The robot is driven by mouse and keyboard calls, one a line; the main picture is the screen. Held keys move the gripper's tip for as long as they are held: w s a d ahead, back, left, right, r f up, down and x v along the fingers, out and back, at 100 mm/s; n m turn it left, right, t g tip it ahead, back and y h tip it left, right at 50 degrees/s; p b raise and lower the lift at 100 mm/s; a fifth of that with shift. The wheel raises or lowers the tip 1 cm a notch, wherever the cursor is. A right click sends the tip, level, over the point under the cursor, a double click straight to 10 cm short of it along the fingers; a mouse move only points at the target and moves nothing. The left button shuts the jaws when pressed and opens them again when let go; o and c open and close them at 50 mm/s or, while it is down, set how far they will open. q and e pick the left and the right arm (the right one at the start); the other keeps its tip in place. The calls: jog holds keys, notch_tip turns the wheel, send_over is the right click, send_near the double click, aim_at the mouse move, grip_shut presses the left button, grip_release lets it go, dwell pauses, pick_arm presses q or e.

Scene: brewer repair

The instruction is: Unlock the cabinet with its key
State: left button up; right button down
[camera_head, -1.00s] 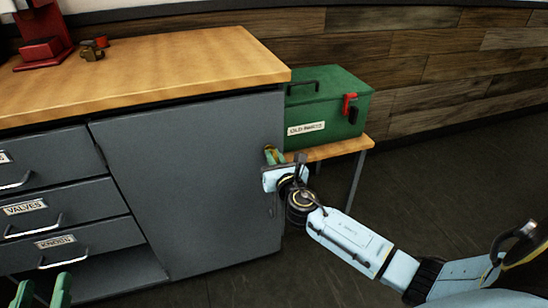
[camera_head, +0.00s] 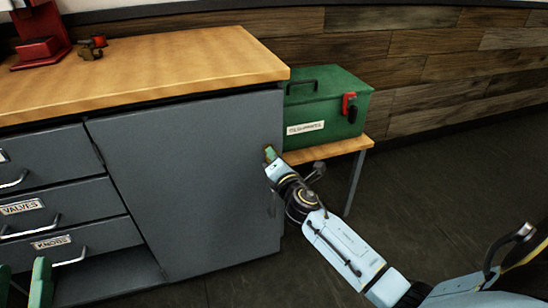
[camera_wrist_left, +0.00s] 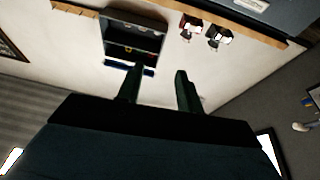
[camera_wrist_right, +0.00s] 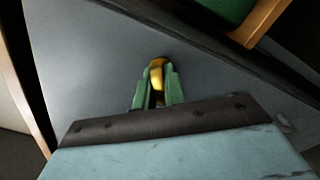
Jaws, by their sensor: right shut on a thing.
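The grey cabinet (camera_head: 190,185) stands under the wooden counter, its door closed. My right gripper (camera_head: 270,153) is at the upper right edge of the door. In the right wrist view, my right gripper (camera_wrist_right: 157,88) is shut on a brass-yellow key (camera_wrist_right: 157,75) against the grey door face. The key's tip and the lock are hidden, so I cannot tell how deep it sits. My left gripper (camera_head: 22,278) is at the lower left, in front of the drawers. In the left wrist view, its green fingers (camera_wrist_left: 156,88) are apart with nothing between them.
A green toolbox (camera_head: 325,105) sits on a low wooden table (camera_head: 325,149) right of the cabinet. Labelled drawers (camera_head: 60,205) are on the left. A red machine (camera_head: 40,40) and a small brass-and-red part (camera_head: 91,46) are on the counter. The floor at right is clear.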

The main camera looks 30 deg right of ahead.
jog(key=shift+f+m, duration=0.1)
jog(key=shift+m, duration=2.8)
pick_arm(q)
jog(key=shift+a+f+g, duration=0.1)
jog(key=shift+f+g, duration=0.2)
jog(key=shift+f, duration=0.25)
pick_arm(e)
jog(key=shift+m, duration=0.8)
jog(key=c, duration=1.6)
grip_release()
pick_arm(q)
jog(key=shift+w+r, duration=0.1)
jog(key=shift+r, duration=0.15)
pick_arm(e)
jog(key=shift+o, duration=0.6)
